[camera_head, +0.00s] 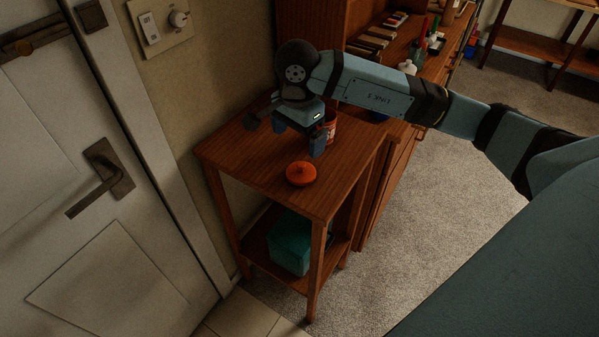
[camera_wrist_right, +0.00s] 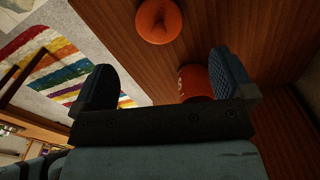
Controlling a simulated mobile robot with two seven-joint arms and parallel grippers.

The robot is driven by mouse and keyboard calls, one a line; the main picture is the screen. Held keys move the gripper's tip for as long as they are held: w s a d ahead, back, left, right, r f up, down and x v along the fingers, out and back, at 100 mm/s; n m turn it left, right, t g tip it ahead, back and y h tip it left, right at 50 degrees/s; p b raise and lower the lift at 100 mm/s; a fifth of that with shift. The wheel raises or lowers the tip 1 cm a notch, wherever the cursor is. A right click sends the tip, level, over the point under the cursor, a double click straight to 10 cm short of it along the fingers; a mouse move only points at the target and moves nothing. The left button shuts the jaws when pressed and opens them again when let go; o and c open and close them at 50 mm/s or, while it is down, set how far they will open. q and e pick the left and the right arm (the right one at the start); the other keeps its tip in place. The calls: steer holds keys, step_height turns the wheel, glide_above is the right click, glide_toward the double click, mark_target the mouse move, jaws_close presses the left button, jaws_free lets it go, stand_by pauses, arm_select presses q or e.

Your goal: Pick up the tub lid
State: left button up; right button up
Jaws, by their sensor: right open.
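The tub lid (camera_head: 301,174) is a round orange-red disc with a small knob. It lies on the top of a small wooden side table (camera_head: 225,150), close to its front edge. It also shows at the top of the right wrist view (camera_wrist_right: 158,21). My right gripper (camera_head: 298,139) is open and empty above the table, behind the lid and apart from it. A red tub (camera_head: 331,127) stands behind the gripper, partly hidden by it. The tub also shows beside one finger in the right wrist view (camera_wrist_right: 194,83). My left gripper is not in view.
A teal box (camera_head: 290,245) sits on the table's lower shelf. A wooden cabinet (camera_head: 440,50) with books and bottles stands behind to the right. A white door (camera_head: 100,200) is at the left.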

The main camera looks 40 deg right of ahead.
mark_target(300, 165)
step_height(300, 165, down, 6)
steer(key=shift+r, duration=0.15)
steer(key=f, duration=0.5)
steer(key=shift+s+d+p, duration=0.1)
steer(key=shift+d+p, duration=0.1)
steer(key=shift+p, duration=0.1)
steer(key=shift+c, duration=0.5)
steer(key=c, duration=0.8)
